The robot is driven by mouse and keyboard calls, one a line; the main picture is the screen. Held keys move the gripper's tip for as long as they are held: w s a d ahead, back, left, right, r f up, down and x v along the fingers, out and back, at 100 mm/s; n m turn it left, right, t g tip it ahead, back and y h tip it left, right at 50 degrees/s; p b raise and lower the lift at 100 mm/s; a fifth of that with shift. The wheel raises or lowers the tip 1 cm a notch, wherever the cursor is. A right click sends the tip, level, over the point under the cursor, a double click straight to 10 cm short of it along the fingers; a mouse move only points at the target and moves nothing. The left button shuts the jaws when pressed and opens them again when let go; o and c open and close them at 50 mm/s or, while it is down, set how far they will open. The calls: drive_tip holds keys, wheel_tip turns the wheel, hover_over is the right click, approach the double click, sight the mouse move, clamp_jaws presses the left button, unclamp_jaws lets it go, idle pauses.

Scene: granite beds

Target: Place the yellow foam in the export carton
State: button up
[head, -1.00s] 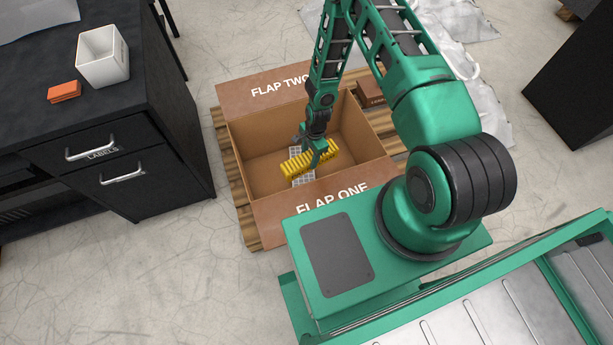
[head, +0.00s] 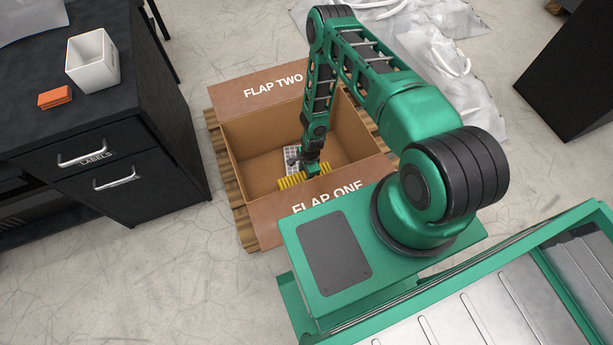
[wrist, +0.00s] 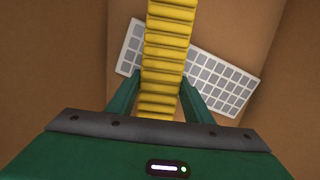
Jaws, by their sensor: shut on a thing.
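The yellow foam (head: 291,182) is a ridged strip inside the open export carton (head: 239,140). In the wrist view the foam (wrist: 168,40) runs lengthwise between the two green fingers of my gripper (wrist: 163,92), which is shut on it. In the head view my gripper (head: 311,172) reaches down into the carton near the flap marked FLAP ONE. A grey-and-white gridded panel (wrist: 220,80) lies below the foam on the carton floor, and part of it shows in the head view (head: 292,158). I cannot tell whether the foam touches the floor.
The carton's flaps, FLAP TWO (head: 262,94) and FLAP ONE (head: 345,196), are folded outward. The carton stands on a wooden pallet (head: 236,205). A black cabinet (head: 150,165) on the left bears a white bin (head: 92,62) and an orange block (head: 54,97).

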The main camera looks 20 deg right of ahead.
drive_tip(key=shift+f, duration=0.3)
drive_tip(key=shift+f, duration=0.1)
drive_tip(key=shift+f, duration=0.2)
drive_tip(key=o, duration=1.1)
drive_tip(key=r, duration=0.4)
drive_tip(key=d+r, duration=0.1)
drive_tip(key=r, duration=0.7)
drive_tip(key=shift+d+r, duration=0.2)
drive_tip(key=shift+r, duration=0.1)
